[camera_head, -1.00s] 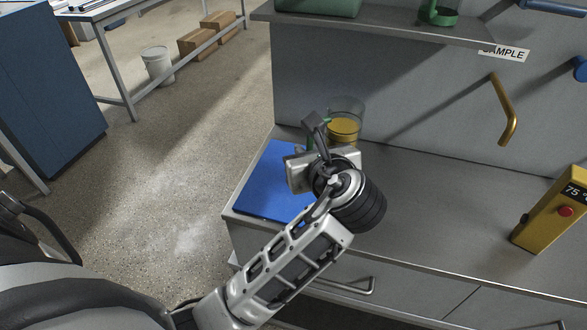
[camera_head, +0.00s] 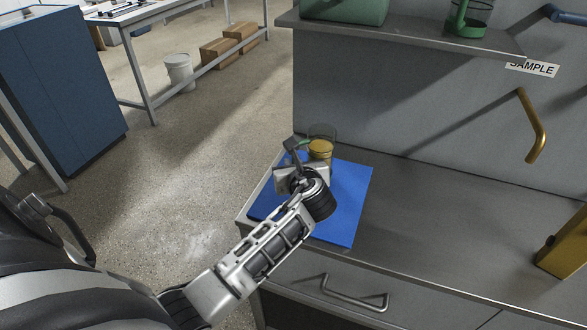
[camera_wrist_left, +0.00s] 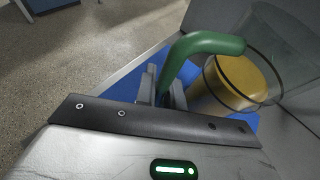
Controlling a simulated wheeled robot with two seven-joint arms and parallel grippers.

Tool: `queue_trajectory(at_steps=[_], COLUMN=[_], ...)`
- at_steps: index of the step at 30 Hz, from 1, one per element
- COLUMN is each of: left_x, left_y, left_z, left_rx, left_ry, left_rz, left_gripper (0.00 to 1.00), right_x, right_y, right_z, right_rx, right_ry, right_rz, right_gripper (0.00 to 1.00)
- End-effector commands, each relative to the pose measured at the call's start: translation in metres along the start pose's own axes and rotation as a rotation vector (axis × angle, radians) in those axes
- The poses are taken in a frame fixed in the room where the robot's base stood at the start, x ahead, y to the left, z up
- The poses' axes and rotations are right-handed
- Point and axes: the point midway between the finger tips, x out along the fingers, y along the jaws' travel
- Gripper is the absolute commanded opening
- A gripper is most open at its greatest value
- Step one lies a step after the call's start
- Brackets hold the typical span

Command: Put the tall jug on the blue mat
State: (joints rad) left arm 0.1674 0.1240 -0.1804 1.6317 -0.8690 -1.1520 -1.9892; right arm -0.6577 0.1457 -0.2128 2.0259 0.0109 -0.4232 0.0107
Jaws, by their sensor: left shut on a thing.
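The tall jug (camera_head: 321,148) is a clear vessel with yellow content and a green handle. In the head view it stands at the back part of the blue mat (camera_head: 345,205), beyond my left gripper (camera_head: 301,163). In the left wrist view the green handle (camera_wrist_left: 205,44) runs down between the fingers of my left gripper (camera_wrist_left: 162,92), which is shut on it. The yellow content (camera_wrist_left: 238,80) shows through the clear wall. Blue mat shows beneath the jug there. The jug's base is partly hidden, so I cannot tell whether it touches the mat. My right gripper is not in view.
The grey counter (camera_head: 440,225) is clear to the right of the mat. A yellow device (camera_head: 566,245) stands at the right. A shelf (camera_head: 400,32) above holds a green container (camera_head: 345,8) and a green-based vessel (camera_head: 467,20). A wall rises behind the counter.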

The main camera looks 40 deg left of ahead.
Motion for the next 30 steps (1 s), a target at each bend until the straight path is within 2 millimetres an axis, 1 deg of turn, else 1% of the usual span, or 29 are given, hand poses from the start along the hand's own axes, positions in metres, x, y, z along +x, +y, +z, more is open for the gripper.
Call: queue_trajectory(at_steps=[3, 13, 15, 16, 25, 28, 30], left_x=[0.004, 0.004, 0.004, 0.004, 0.003, -0.007, -0.018], left_y=[0.0, 0.0, 0.0, 0.0, 0.0, 0.0, 0.0], left_z=[-0.008, -0.009, -0.01, -0.01, -0.008, -0.008, -0.008], left_rx=[-0.002, -0.001, -0.001, -0.001, -0.002, -0.001, -0.001], left_ry=[-0.003, -0.003, -0.002, -0.002, -0.002, -0.001, -0.002], left_rz=[0.0, 0.0, 0.0, 0.0, 0.0, -0.003, -0.002], left_gripper=[0.0, 0.0, 0.24, 0.32, 0.32, 0.32, 0.32], right_x=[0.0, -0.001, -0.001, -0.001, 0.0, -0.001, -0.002], right_y=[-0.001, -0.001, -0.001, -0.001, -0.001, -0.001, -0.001], right_z=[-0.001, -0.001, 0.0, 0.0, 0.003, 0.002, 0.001], right_rx=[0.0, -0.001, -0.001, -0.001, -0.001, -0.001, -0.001], right_ry=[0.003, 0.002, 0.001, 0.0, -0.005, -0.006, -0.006], right_rz=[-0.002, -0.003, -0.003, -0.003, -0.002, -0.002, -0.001], right_gripper=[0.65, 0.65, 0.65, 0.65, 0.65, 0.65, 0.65])
